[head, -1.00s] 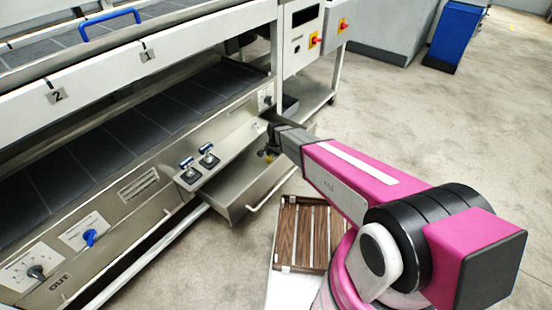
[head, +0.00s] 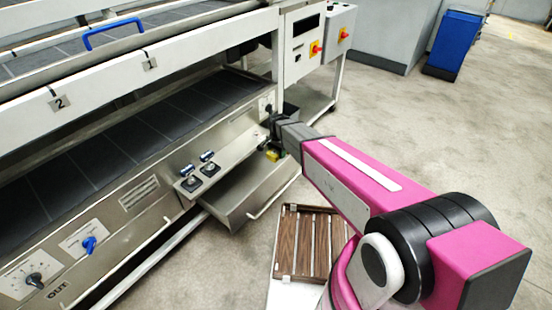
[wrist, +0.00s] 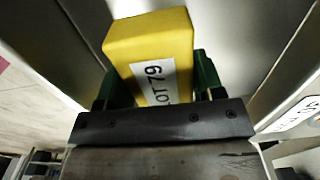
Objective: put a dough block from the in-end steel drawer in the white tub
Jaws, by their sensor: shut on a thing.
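My gripper (head: 272,142) is at the far right part of the open steel drawer (head: 240,195), under the machine's right end. It is shut on a yellow dough block (wrist: 150,45), which carries a white label reading "LOT 79" in the wrist view. The block also shows as a small yellow patch below the gripper in the head view (head: 272,155). Dark green fingers flank the block in the wrist view. The block appears at or just above the drawer's rim; its exact height is hard to tell. I cannot make out a white tub in either view.
The sheeter's front panel (head: 140,185) with levers and knobs rises left of the drawer. The drawer's handle (head: 272,200) sticks out in front. A brown slatted wooden rack (head: 305,245) lies below right. A blue bin (head: 452,45) stands far back. Floor to the right is open.

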